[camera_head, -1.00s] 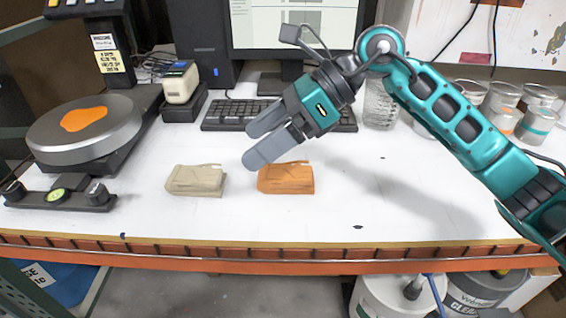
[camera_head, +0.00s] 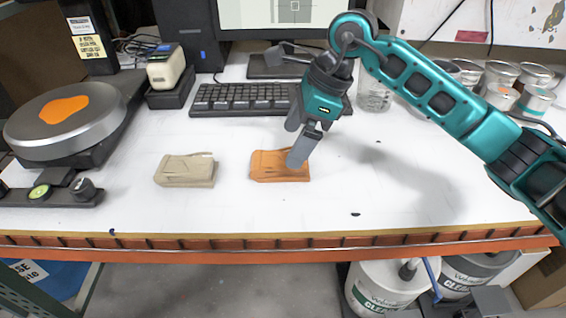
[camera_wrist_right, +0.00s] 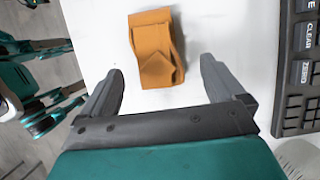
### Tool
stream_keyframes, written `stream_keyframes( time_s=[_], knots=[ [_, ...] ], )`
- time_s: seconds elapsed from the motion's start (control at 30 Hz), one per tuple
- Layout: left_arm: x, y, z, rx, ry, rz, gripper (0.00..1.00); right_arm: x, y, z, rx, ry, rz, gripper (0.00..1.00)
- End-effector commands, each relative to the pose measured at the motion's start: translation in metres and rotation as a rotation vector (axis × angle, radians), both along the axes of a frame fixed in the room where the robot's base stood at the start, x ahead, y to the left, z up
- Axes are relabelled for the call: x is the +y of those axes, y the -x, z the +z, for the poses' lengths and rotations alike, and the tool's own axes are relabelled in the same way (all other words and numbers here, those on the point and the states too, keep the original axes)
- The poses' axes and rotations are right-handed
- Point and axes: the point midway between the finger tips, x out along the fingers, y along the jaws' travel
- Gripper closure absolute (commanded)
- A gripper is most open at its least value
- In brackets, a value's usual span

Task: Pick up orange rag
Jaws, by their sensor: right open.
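The orange rag (camera_head: 270,166) lies folded on the white table, right of a beige rag (camera_head: 185,170). My right gripper (camera_head: 298,150) points down at the rag's right end, and a finger covers part of it in the head view. In the right wrist view the gripper (camera_wrist_right: 160,88) is open, with nothing between its fingers. My left gripper is not in the head view.
A keyboard (camera_head: 240,98) lies behind the rag, and it is close on the right in the wrist view (camera_wrist_right: 298,80). A round scale (camera_head: 65,125) with an orange patch stands left. Cans (camera_head: 505,85) stand back right.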

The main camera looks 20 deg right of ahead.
Motion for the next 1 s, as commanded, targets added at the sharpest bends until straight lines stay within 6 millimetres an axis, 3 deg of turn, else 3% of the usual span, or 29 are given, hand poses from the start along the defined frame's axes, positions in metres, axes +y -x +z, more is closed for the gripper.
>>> stream_keyframes(
  time_s=[0.2, 0.33, 1.0],
  knots=[
    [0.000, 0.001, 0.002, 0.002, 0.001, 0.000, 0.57, 0.014, 0.003, -0.031, 0.005, -0.003, 0.002, 0.04],
    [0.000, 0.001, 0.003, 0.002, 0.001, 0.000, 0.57, 0.018, 0.001, -0.042, 0.002, -0.002, 0.001, 0.04],
    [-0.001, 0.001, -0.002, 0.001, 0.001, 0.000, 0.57, 0.018, 0.000, -0.046, 0.001, -0.001, 0.000, 0.04]
  ],
)
